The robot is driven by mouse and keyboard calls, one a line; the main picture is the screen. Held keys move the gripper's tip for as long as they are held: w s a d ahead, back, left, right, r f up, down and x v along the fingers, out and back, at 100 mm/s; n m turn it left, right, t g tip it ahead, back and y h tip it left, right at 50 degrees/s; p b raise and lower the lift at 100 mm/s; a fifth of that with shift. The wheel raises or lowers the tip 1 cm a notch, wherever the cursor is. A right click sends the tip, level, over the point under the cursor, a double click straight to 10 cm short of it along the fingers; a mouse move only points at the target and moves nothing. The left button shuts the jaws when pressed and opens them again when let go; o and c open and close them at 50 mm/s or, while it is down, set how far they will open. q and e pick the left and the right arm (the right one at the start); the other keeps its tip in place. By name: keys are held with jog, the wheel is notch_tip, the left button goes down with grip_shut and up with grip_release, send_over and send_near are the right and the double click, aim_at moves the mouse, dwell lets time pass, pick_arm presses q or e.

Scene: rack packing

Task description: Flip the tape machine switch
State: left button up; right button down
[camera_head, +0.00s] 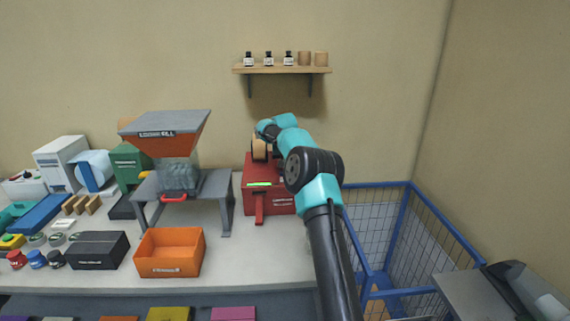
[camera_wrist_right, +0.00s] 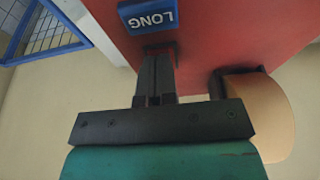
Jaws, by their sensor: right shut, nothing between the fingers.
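The red tape machine (camera_head: 280,200) stands on the bench, with a green lit strip on its front. A brown tape roll (camera_head: 259,150) sits at its top; it also shows in the right wrist view (camera_wrist_right: 278,115). In the right wrist view a blue part marked LONG (camera_wrist_right: 148,15) sits on the red face. My right gripper (camera_wrist_right: 158,62) is shut and empty, its tips at a dark spot on the red face beside the blue part. Whether they touch, I cannot tell. A separate switch is not clearly visible. In the head view my right arm hides part of the machine. My left gripper is out of view.
A grey stand with an orange-trimmed hopper (camera_head: 160,124) is left of the machine. An orange bin (camera_head: 168,252) and a black bin (camera_head: 95,250) are at the bench front. A blue wire cage (camera_head: 408,190) stands to the right. A shelf (camera_head: 282,70) hangs above.

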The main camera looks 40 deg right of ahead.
jog(key=shift+r, duration=0.5)
jog(key=shift+s+r, duration=0.1)
jog(key=shift+r, duration=0.6)
jog(key=s+a+v, duration=0.1)
jog(key=v, duration=1.1)
jog(key=shift+a, duration=0.15)
jog(key=shift+s+f, duration=0.1)
